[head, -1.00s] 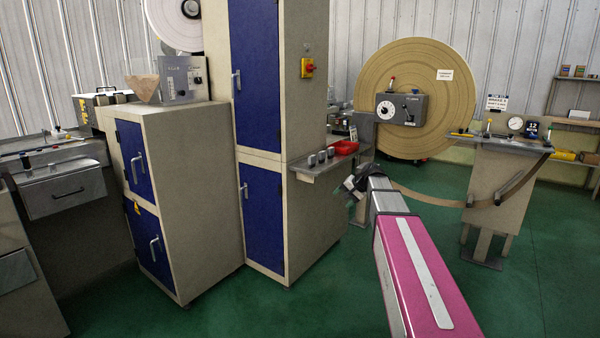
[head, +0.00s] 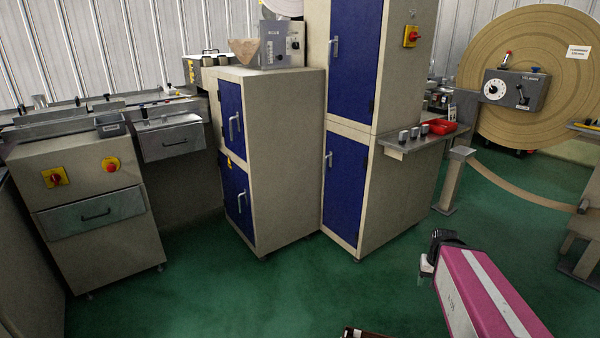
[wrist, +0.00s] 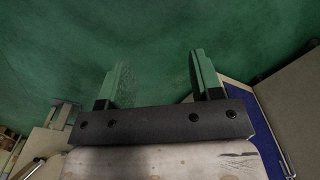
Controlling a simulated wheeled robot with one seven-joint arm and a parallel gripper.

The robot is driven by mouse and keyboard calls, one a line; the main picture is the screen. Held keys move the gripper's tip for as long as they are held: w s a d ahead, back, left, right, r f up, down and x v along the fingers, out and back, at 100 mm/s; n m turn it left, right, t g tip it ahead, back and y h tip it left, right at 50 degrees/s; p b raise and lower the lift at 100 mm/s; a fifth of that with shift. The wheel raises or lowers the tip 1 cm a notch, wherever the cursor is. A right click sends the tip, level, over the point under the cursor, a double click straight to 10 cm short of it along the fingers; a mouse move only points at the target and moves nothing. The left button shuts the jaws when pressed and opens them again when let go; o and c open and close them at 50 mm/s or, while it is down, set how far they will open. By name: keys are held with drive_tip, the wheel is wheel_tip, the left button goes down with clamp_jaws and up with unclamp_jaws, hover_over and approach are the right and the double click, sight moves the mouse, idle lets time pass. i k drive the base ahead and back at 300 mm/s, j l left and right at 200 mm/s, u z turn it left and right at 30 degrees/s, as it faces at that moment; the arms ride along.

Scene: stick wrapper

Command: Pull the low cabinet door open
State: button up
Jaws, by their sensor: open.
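The low beige cabinet (head: 285,160) stands left of centre in the head view. It has an upper blue door (head: 231,118) and a lower blue door (head: 236,201), each with a pale upright handle; the lower handle (head: 242,202) is in plain view. Both doors look shut. My gripper (head: 428,264) is right of this cabinet, apart from it, in front of the tall cabinet and over green floor. In the wrist view my gripper (wrist: 162,80) has its two green-padded fingers spread, with nothing between them.
A tall cabinet with blue doors (head: 346,190) adjoins on the right, with a side shelf (head: 415,142) jutting out. Green floor (head: 250,295) is clear before the cabinets. A large reel (head: 530,90) is at the right.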

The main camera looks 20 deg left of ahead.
sight(235, 181)
drive_tip(key=u, duration=1.55)
drive_tip(key=i+j+u, duration=0.2)
drive_tip(key=i+j, duration=0.65)
